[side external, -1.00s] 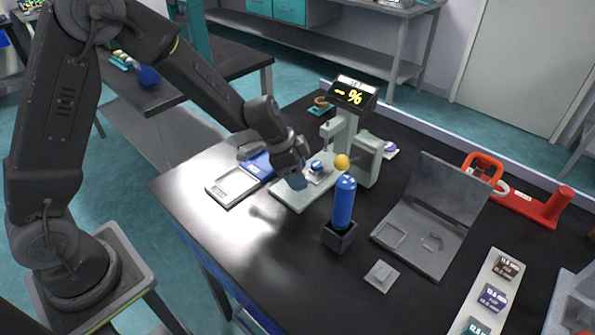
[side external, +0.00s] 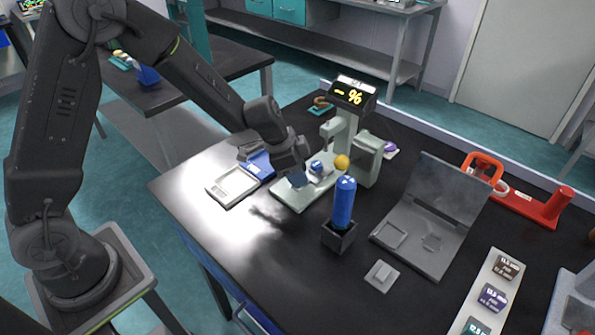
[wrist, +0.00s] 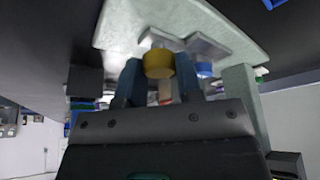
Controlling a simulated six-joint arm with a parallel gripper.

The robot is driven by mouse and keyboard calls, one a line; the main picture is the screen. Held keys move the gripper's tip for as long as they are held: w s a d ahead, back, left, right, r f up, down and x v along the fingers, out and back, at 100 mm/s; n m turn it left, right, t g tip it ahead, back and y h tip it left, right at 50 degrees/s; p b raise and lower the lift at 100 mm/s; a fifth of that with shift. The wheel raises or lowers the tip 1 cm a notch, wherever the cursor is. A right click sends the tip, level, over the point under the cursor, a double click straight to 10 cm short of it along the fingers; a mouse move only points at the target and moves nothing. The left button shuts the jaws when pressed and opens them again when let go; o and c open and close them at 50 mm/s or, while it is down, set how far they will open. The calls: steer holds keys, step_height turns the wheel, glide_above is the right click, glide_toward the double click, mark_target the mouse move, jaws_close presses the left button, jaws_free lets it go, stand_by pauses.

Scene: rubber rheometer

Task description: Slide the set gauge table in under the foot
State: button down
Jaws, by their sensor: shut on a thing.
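The gauge stand (side external: 346,128) has a lit display, a post and a pale green base plate (side external: 285,197). My gripper (side external: 298,180) is low over the base plate's near end, its blue fingers pointing towards the post. In the wrist view my gripper (wrist: 159,80) is closed around a yellow round knob (wrist: 158,64), with a grey metal piece of the set gauge table (wrist: 207,47) just past it. A small blue piece (side external: 317,167) sits just beyond the fingers. The fingers hide much of the table, and I cannot clearly make out the foot.
A blue cylinder in a black block (side external: 338,236) stands close in front of the base plate. A white-and-blue scale (side external: 233,185) lies to the left. An open grey case (side external: 425,222), a small grey plate (side external: 382,276) and a red tool (side external: 535,207) are to the right.

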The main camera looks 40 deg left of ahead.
mark_target(314, 173)
steer(key=shift+w, duration=1.95)
steer(key=c, duration=0.8)
jaws_free()
steer(key=v, duration=1.4)
steer(key=s+r+n+y, duration=0.1)
steer(key=s+r+n, duration=0.1)
steer(key=s, duration=0.6)
steer(key=s+r+n+t+y, duration=0.1)
steer(key=s+n, duration=0.3)
steer(key=s, duration=0.4)
steer(key=s+a+r+n+t+y, duration=0.1)
steer(key=s+r+n, duration=0.2)
steer(key=s, duration=0.6)
steer(key=shift+r, duration=0.6)
